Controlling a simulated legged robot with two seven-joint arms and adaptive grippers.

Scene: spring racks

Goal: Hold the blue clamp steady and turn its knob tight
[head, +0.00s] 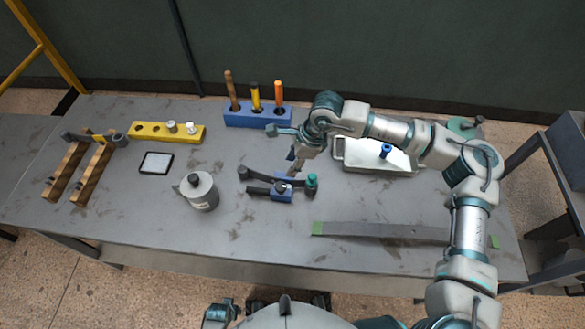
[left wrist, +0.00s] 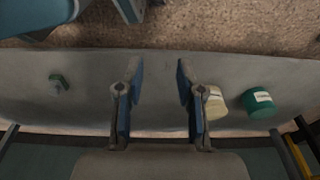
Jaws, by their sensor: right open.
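The blue clamp (head: 282,190) lies on the grey table in the head view, with dark bars reaching left. A teal knob (head: 312,180) stands at its right end; I take it as the clamp's knob. My right gripper (head: 284,150) is open, just behind and above the clamp; the picture does not show it holding anything. My left gripper (left wrist: 159,70) shows in the left wrist view with its two blue-padded fingers apart and nothing between them. The blue clamp is not clearly seen in the left wrist view.
A grey canister (head: 200,191) stands left of the clamp. A blue holder (head: 258,117) with upright tools is behind. A white tray (head: 378,166) sits to the right. A grey strip (head: 400,231) with green ends lies in front right. A yellow block (head: 150,131) is back left.

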